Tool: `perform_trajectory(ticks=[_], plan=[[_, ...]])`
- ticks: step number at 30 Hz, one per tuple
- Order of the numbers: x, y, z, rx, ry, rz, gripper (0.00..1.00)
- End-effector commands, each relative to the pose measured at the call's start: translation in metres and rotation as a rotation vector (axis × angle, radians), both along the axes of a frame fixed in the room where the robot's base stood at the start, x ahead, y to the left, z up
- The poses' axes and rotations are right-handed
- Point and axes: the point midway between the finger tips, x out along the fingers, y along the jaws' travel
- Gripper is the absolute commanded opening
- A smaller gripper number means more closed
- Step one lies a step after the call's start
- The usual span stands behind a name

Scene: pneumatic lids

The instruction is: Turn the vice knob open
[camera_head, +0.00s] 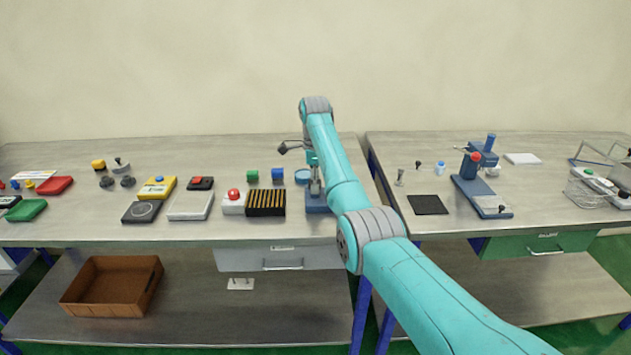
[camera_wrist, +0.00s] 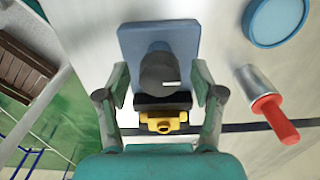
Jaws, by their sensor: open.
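In the wrist view, a dark grey round knob (camera_wrist: 158,72) with a short white mark stands in front of a blue plate (camera_wrist: 131,42). A black and yellow part (camera_wrist: 163,121) sits just below the knob in the picture. My gripper (camera_wrist: 159,82) is open, with one finger on each side of the knob. A gap shows on both sides, and I cannot tell how deep the fingers reach. In the head view, a blue base (camera_head: 317,207) shows beneath my gripper (camera_head: 314,190) at the right end of the left table. My arm hides part of that spot.
A blue round dish (camera_wrist: 276,20) and a red-handled metal cylinder (camera_wrist: 272,108) lie to the right in the wrist view. In the head view, a black slatted box (camera_head: 266,203) and a white box with a red button (camera_head: 233,200) stand left of the blue base.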

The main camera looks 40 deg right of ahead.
Motion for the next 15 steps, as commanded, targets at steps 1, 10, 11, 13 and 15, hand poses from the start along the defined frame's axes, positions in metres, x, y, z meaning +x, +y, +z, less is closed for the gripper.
perform_trajectory(ticks=[1, 10, 11, 13, 15], plan=[[0.0000, 0.0000, 0.0002, 0.000, 0.000, 0.000, 0.67], [0.0000, 0.0000, 0.0003, 0.000, 0.000, 0.000, 0.07], [0.0000, -0.0001, 0.0003, 0.000, 0.000, 0.000, 0.07], [0.0000, -0.0001, 0.0003, 0.000, 0.000, 0.003, 0.07], [0.0000, -0.0001, 0.0003, 0.000, 0.000, 0.011, 0.07]])
